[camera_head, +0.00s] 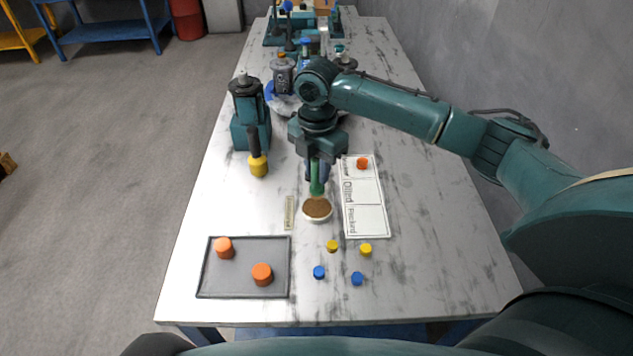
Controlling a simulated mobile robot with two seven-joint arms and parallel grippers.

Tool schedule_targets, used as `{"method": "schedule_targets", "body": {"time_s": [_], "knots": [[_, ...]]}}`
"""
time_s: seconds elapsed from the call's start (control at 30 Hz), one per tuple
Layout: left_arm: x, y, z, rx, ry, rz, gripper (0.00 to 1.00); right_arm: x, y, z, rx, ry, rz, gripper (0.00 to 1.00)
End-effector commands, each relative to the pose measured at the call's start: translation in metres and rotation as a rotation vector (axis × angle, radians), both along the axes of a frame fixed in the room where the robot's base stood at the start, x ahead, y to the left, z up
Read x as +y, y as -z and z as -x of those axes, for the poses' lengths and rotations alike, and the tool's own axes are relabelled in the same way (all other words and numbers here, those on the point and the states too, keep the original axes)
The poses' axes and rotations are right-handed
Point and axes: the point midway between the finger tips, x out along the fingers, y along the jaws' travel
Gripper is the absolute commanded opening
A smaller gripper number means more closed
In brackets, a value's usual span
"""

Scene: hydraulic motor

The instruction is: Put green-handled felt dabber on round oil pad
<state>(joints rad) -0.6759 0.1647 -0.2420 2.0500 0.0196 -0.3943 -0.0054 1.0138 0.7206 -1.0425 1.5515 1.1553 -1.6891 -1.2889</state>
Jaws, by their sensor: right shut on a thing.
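My right gripper (317,170) points down over the middle of the table. It is shut on the green-handled felt dabber (317,187), which stands upright between the fingers. The round oil pad (317,209) is a brown disc in a pale round dish, just below and in front of the dabber. The dabber's lower end meets the pad's far edge in the picture; I cannot tell whether it touches. The felt tip is not clearly visible. My left gripper is not in view.
A labelled white card (367,212) bearing an orange cap lies right of the pad. A grey tray (243,285) with two orange cylinders is front left. Yellow and blue caps lie in front. A teal stand (250,128) and a yellow-ended black-handled tool (258,165) stand left.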

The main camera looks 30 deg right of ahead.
Motion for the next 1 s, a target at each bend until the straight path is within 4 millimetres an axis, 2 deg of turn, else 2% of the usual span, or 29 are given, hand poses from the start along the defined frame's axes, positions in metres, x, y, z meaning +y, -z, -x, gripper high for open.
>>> {"method": "schedule_targets", "body": {"time_s": [0.1,0.23,0.63,0.67,0.9,1.0], "knots": [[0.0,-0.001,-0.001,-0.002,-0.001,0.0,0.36,0.0,0.022,0.001,0.005,-0.001,0.001,0.0],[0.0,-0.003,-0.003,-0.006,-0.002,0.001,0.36,0.0,0.038,0.001,0.003,-0.001,0.0,0.0],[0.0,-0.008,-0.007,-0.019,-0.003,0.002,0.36,0.0,0.044,0.001,0.001,-0.001,-0.001,0.0],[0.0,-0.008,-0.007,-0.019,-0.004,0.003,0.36,0.0,0.045,0.001,0.002,0.0,0.0,0.24],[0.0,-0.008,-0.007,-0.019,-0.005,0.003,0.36,0.0,0.044,0.001,0.001,-0.001,0.0,0.44],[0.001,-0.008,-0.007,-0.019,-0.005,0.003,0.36,0.0,0.044,0.001,0.001,0.0,0.0,0.45]]}}
